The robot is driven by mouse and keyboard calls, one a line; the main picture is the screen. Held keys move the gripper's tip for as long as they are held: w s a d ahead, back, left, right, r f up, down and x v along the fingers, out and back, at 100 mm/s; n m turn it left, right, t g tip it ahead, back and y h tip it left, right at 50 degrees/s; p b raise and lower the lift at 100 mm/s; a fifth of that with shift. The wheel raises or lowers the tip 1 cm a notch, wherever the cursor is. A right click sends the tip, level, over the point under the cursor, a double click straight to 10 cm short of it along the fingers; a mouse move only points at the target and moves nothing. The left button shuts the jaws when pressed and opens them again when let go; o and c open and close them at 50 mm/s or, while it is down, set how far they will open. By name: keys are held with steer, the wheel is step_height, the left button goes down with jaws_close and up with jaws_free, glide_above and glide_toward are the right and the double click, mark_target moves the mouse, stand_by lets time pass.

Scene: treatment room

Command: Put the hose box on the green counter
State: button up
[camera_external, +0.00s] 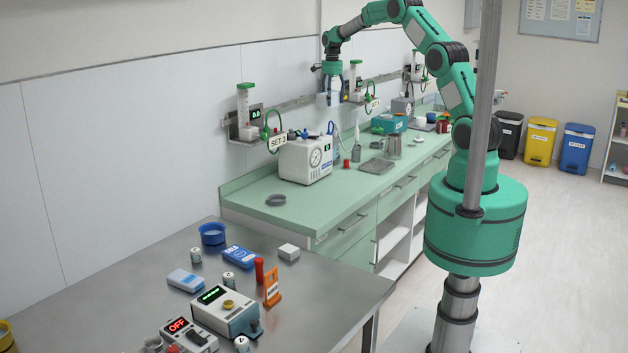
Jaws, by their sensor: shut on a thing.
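My gripper (331,82) is at the far end of my arm, pointing down close to the wall rail above the green counter.
On the counter stand a white device (305,160), a grey ring (276,200), a grey tray (376,167), a metal jug (394,146) and a teal box (388,124). Wall units with green hoses (245,125) flank the gripper. A metal table (330,290) with several devices is in front.

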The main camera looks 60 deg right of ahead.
steer(key=s+d+m+p, duration=0.35)
steer(key=d+m, duration=0.35)
steer(key=d, duration=1)
steer(key=d+f+m, duration=0.2)
steer(key=f+m, duration=0.2)
steer(key=f, duration=0.5)
steer(key=w+d+f+m, duration=0.1)
steer(key=f+m, duration=0.4)
steer(key=f, duration=0.5)
steer(key=shift+w+d, duration=0.2)
steer(key=shift+d, duration=0.45)
steer(key=shift+f+p, duration=0.45)
steer(key=shift+f, duration=2.4)
steer(key=shift+f, duration=0.15)
steer(key=shift+f, duration=1.95)
